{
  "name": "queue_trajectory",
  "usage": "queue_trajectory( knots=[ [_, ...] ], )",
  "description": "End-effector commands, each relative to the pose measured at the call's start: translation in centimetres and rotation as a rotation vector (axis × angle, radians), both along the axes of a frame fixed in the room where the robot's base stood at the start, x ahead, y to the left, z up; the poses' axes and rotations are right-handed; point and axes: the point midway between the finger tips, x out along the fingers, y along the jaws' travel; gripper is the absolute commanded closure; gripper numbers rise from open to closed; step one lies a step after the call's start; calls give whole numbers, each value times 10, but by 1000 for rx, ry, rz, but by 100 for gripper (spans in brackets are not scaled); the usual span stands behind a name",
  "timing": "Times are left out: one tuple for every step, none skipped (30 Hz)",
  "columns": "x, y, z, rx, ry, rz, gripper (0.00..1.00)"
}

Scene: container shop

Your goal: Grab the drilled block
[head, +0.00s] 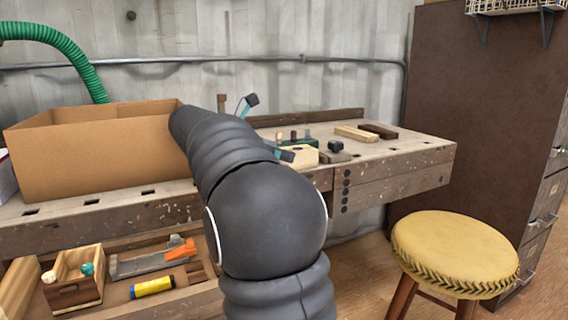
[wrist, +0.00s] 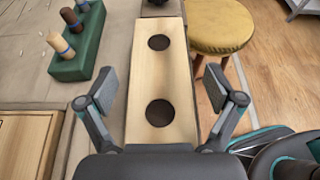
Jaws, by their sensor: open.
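The drilled block (wrist: 160,78) is a long pale wooden block with two dark round holes, in the middle of the wrist view. It also shows in the head view (head: 304,158) on the workbench, partly hidden by my arm. My gripper (wrist: 163,84) is open and empty. In the wrist view one finger is on each side of the block, with a visible gap between each finger and the wood. I cannot tell how high the fingertips are above the bench. In the head view my arm hides much of the gripper.
A green rack (wrist: 78,56) with several pegs stands left of the block. A dark knob (head: 335,146) is beyond it. A pale bar (head: 356,134) and a dark bar (head: 378,131) lie farther right. A cardboard box (head: 95,160) fills the bench's left. A yellow stool (head: 455,250) stands right.

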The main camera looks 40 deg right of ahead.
Motion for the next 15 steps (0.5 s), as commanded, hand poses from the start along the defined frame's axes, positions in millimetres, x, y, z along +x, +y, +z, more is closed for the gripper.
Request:
queue_trajectory(
  knots=[
    [0, -1, 0, 0, 0, 0, 8],
    [0, -1, 0, 0, 0, 0, 8],
    [0, -1, 0, 0, 0, 1, 8],
    [0, -1, 0, 0, 0, 1, 8],
    [0, -1, 0, 0, 0, 1, 8],
    [0, -1, 0, 0, 0, 0, 11],
    [0, -1, 0, 0, 0, 0, 18],
    [0, -1, 0, 0, 0, 0, 26],
    [0, -1, 0, 0, 0, 0, 36],
    [0, -1, 0, 0, 0, 0, 43],
    [0, -1, 0, 0, 0, 0, 51],
    [0, -1, 0, 0, 0, 0, 61],
    [0, -1, 0, 0, 0, 0, 68],
    [0, -1, 0, 0, 0, 0, 76],
    [0, -1, 0, 0, 0, 0, 86]
  ],
)
